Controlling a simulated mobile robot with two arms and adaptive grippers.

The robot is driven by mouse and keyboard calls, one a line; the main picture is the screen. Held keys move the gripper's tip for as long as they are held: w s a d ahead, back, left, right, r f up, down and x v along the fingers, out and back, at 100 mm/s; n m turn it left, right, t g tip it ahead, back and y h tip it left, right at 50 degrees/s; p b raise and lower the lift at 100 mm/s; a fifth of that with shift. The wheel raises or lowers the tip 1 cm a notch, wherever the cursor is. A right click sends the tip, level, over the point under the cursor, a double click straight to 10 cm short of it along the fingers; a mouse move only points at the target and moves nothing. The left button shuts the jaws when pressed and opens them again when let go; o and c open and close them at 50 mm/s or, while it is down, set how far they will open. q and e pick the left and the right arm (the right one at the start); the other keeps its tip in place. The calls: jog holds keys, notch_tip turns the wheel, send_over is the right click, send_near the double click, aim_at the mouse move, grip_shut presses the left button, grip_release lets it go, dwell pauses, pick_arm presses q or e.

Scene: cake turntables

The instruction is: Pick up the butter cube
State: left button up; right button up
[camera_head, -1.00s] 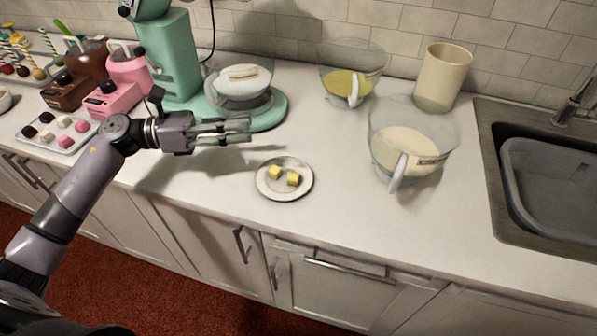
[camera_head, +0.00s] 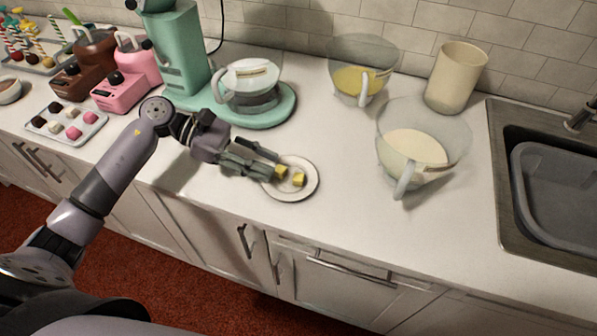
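Two small yellow butter cubes lie on a small white plate (camera_head: 309,189) on the counter. The left butter cube (camera_head: 281,172) is right at the fingertips of my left gripper (camera_head: 274,167); I cannot tell whether they touch it. The right butter cube (camera_head: 299,180) is a little farther from the fingers. My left gripper points right and slightly down, over the plate's left rim, with a gap between its fingers. It holds nothing that I can see. My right gripper is not in view.
A mint-green stand mixer (camera_head: 183,60) with a glass bowl stands behind my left arm. A bowl of yellow filling (camera_head: 361,81) and a bowl of cream-coloured contents (camera_head: 417,147) stand right of the plate, near a beige canister (camera_head: 456,77). A sink (camera_head: 556,190) is at far right.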

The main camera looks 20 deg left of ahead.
aim_at(293, 177)
pick_arm(q)
jog(key=shift+d+f, duration=0.15)
jog(key=shift+d, duration=0.45)
jog(key=p+x, duration=0.2)
jog(key=x, duration=0.2)
jog(key=shift+d+f+p, duration=0.1)
jog(key=shift+d+p, duration=0.1)
jog(key=shift+p, duration=0.15)
jog(key=shift+d+f, duration=0.15)
jog(key=shift+d, duration=0.1)
jog(key=shift+f, duration=0.15)
jog(key=shift+s, duration=0.15)
jog(key=c, duration=0.5)
jog(key=shift+f, duration=0.1)
